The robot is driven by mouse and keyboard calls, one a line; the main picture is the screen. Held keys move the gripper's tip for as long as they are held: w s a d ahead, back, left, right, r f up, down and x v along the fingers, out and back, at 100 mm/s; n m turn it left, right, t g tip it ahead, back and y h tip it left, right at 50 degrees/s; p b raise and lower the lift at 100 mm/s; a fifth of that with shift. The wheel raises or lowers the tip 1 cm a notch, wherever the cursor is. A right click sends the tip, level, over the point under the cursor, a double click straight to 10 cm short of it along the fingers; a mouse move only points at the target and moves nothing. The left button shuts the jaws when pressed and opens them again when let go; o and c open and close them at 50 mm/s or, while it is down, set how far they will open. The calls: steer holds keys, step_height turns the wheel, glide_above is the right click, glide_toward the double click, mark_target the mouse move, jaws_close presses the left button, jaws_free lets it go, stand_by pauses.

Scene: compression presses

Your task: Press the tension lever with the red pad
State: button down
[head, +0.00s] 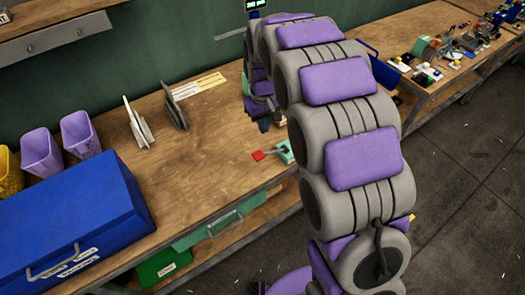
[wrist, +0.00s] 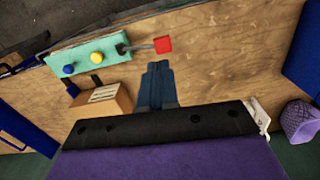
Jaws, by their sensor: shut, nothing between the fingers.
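The tension lever ends in a square red pad (head: 258,155), which sticks out left from a teal base (head: 285,151) near the bench's front edge. In the wrist view the red pad (wrist: 163,45) is at the top middle, on a thin grey rod from the teal base (wrist: 90,55), which carries a blue and a yellow knob. My gripper (wrist: 158,64) is shut and empty. Its blue-grey fingertips appear just below the pad in the wrist view, with a small gap; their height above it is unclear. In the head view my gripper (head: 265,124) is behind the pad, partly hidden by my arm.
A brown box (wrist: 105,100) is left of my fingers in the wrist view. A large blue toolbox (head: 70,225), purple bins (head: 80,134) and upright grey plates (head: 138,125) stand on the left of the wooden bench (head: 185,185). Bare wood lies between them and the pad.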

mark_target(258, 156)
steer(key=shift+n, duration=0.4)
steer(key=w+a+f, duration=0.2)
steer(key=shift+w+f, duration=0.4)
step_height(258, 156, down, 14)
steer(key=shift+b, duration=1.2)
